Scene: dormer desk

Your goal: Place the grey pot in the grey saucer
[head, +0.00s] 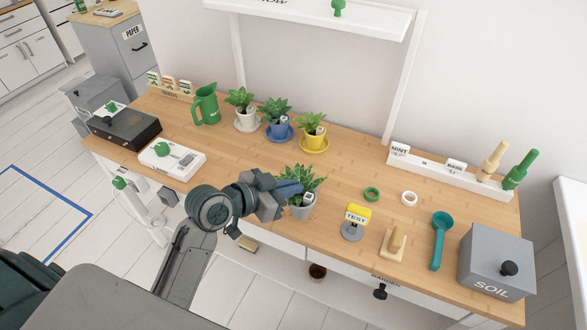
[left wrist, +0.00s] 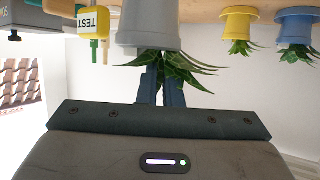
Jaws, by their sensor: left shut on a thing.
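The grey pot (head: 300,212) holds a green plant and a small white tag, near the desk's front edge. My left gripper (head: 288,188) is shut on it from the left. In the left wrist view, which is upside down, the fingers (left wrist: 160,88) meet at the leaves by the rim of the pot (left wrist: 150,25). I cannot tell whether the pot's base touches the desk. I see no empty grey saucer. A pale saucer (head: 247,128) at the back lies under a whitish pot (head: 246,117). My right gripper is not in view.
A TEST sign (head: 357,214) on a round grey base stands right of the grey pot. Blue (head: 278,128) and yellow (head: 313,140) pots stand behind on matching saucers. A green jug (head: 206,104) is at back left. Bare desk lies between the back row and the grey pot.

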